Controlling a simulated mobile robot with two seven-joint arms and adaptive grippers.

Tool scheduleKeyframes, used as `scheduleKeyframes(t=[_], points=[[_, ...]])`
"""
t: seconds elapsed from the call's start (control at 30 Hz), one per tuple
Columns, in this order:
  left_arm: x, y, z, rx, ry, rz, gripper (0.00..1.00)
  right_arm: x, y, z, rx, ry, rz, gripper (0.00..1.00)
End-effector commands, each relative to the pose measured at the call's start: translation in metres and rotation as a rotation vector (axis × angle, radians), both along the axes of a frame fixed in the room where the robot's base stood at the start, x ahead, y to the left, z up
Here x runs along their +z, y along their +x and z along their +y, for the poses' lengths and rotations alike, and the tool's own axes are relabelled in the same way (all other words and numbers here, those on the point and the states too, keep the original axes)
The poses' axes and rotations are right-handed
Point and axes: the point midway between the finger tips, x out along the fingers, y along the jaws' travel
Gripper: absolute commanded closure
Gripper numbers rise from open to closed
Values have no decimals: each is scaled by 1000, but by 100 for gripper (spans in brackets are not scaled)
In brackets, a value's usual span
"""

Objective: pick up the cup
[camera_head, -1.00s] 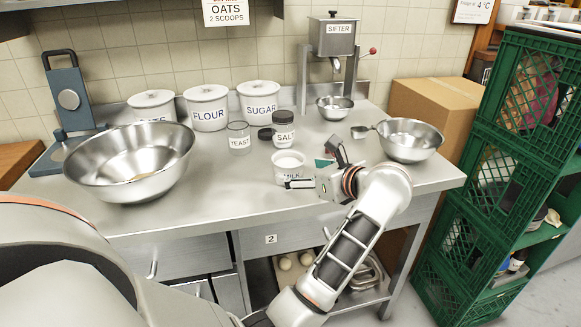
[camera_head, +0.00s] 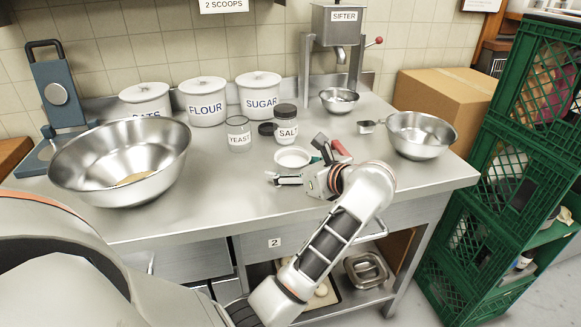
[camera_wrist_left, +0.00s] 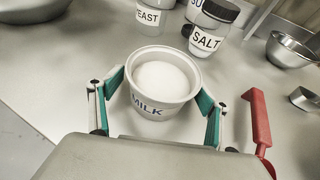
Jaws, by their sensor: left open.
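The cup is a white round pot marked MILK (camera_head: 292,156) with white contents, upright on the steel worktop (camera_head: 235,185). In the left wrist view the cup (camera_wrist_left: 162,84) stands between the green-padded fingers of my left gripper (camera_wrist_left: 160,103). The gripper is open, and small gaps seem to show between the pads and the cup's sides. In the head view my left gripper (camera_head: 298,162) reaches in from the right side of the cup, and its near finger hides part of the cup's lower front. My right gripper is not in view.
A red-handled tool (camera_wrist_left: 258,118) lies close beside the right finger. The YEAST jar (camera_head: 238,134) and SALT jar (camera_head: 286,124) stand just behind the cup. A large bowl (camera_head: 120,165) is at left, a smaller bowl (camera_head: 420,135) at right. Worktop left of the cup is clear.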

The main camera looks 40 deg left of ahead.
Motion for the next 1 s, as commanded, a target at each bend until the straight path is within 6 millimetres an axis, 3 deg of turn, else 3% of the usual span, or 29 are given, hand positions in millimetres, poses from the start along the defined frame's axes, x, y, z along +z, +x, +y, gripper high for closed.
scheduleKeyframes(t=[0.07,0.1,0.27,0.67,1.0], points=[[0,0,0,0,0,0,23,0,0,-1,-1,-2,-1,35],[0,0,0,0,0,0,28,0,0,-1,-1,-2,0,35],[0,0,0,0,0,0,70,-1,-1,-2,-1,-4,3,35],[7,0,0,1,0,-2,71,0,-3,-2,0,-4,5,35],[63,0,0,1,-1,-8,71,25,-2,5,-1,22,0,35]])
